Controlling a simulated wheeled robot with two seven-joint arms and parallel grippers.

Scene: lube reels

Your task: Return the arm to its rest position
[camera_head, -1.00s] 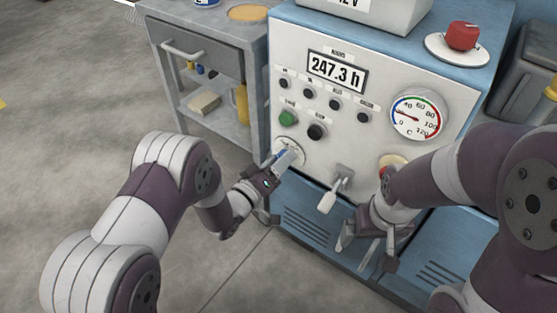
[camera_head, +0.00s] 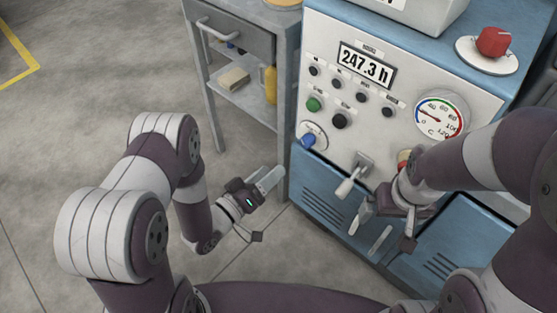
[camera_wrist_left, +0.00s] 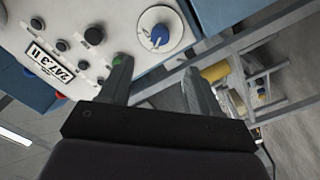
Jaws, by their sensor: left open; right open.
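My left gripper (camera_head: 266,207) is open and empty, in the air in front of the blue cabinet and to the left of the panel. In the left wrist view its two fingers (camera_wrist_left: 158,84) are spread with nothing between them. The blue knob (camera_head: 308,140) on its round white dial is apart from the left gripper; it also shows in the left wrist view (camera_wrist_left: 160,36). My right gripper (camera_head: 382,232) is open, low in front of the blue cabinet, below and right of a grey lever with a pale handle (camera_head: 346,187).
The control panel (camera_head: 330,95) carries an hour display (camera_head: 367,66), a green button (camera_head: 314,104), several black buttons and a gauge (camera_head: 439,116). A red knob (camera_head: 493,41) sits on top. A grey cart (camera_head: 240,45) stands left of it. The floor (camera_head: 80,110) at left is free.

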